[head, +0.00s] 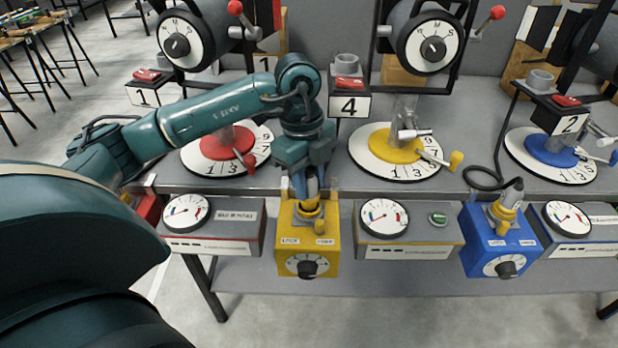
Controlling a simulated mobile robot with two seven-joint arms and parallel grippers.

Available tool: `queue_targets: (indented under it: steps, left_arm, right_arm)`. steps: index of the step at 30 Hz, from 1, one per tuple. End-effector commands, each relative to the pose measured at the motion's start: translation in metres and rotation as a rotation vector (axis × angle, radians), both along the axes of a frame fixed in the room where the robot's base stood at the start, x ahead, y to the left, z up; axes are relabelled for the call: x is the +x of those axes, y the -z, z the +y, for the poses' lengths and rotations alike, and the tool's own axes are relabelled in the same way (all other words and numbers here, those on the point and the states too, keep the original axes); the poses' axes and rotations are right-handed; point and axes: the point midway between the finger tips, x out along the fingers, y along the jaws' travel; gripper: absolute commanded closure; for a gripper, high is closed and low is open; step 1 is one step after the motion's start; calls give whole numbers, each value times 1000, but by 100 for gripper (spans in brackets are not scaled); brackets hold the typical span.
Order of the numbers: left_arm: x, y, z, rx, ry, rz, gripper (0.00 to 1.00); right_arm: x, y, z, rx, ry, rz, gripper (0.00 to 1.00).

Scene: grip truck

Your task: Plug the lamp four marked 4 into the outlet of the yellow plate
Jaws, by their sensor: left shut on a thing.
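The sign marked 4 (349,106) hangs under a red switch, left of the lamp with an M and S dial (433,47). The yellow plate (378,138) with a white numbered ring lies on the bench below it. A yellow box (288,262) with a lock dial and a socket on top is mounted at the bench's front edge. My left gripper (309,193) points down over that socket, shut on a plug (312,188). The plug's tip is at the socket's mouth; I cannot tell how deep it sits. Its cable is mostly hidden by my arm. My right gripper is out of view.
A blue box (485,262) on the right holds a plug whose black cable runs up the bench. The red plate (222,147) and blue plate (540,152) flank the yellow one. Gauge boxes (410,240) line the front edge. The bench surface (330,175) is narrow.

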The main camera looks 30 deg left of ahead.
Motion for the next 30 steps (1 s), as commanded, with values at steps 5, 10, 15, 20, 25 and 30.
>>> queue_targets:
  steps: [5, 10, 15, 20, 25, 30]
  left_arm:
    - [0, 4, 0, 0, 0, 0, 96]
    - [0, 7, 0, 0, 0, -1, 96]
    - [0, 10, 0, 0, 0, -1, 96]
    - [0, 13, 0, 0, 0, -1, 96]
    - [0, 16, 0, 0, 0, -1, 96]
    - [0, 19, 0, 0, 0, -1, 96]
  right_arm:
    - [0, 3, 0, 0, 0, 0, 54]
    - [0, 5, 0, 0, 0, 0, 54]
    - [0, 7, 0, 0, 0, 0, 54]
    - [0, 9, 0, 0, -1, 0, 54]
    - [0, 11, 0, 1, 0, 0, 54]
    - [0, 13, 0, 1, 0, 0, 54]
